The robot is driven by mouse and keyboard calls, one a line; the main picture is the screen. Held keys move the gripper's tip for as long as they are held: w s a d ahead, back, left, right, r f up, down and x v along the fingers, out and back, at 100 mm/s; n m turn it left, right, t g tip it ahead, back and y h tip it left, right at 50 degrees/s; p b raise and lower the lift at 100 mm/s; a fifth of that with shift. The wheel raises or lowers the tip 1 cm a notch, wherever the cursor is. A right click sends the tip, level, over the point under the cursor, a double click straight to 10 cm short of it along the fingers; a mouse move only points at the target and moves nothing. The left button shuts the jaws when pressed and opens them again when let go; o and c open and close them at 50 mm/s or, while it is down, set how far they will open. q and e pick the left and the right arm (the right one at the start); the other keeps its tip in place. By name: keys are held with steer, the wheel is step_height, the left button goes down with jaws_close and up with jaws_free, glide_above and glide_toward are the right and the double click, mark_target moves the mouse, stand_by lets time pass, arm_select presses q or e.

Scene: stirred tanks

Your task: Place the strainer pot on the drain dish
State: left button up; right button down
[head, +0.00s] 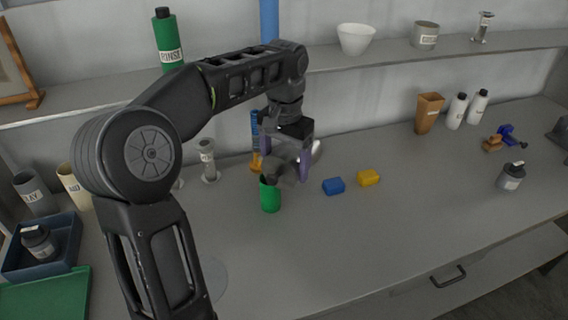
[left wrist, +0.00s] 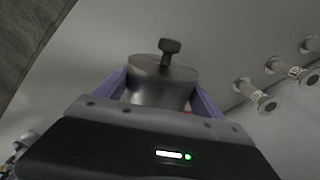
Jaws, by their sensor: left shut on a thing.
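My left gripper (head: 287,160) is shut on a grey metal pot (left wrist: 160,85) with a knob on top, probably the strainer pot. The pot sits between the purple fingers in the left wrist view. In the head view the grey pot (head: 283,172) is partly covered by the gripper and is close to the rim of a green cup (head: 270,197). I cannot tell whether they touch. A faint round disc (head: 214,278) lies flat on the bench, partly behind my left arm. It may be the drain dish. My right gripper is not in view.
Blue (head: 333,186) and yellow (head: 368,177) blocks lie right of the green cup. A small grey bottle (head: 511,178) stands at far right. A dark blue tray (head: 62,258) and green board (head: 45,298) are at left. The front middle of the bench is clear.

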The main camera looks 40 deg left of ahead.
arm_select(q)
steer(key=shift+m, duration=0.4)
steer(key=w+d+f, duration=0.2)
steer(key=d+f, duration=0.2)
steer(key=d, duration=0.6)
steer(key=w+d+f, duration=0.2)
steer(key=d+f, duration=0.3)
steer(key=d, duration=0.5)
steer(key=w+d+f+b, duration=0.1)
steer(key=d+f, duration=0.4)
steer(key=d, duration=0.5)
steer(key=shift+w+d, duration=0.15)
steer(key=shift+w, duration=0.35)
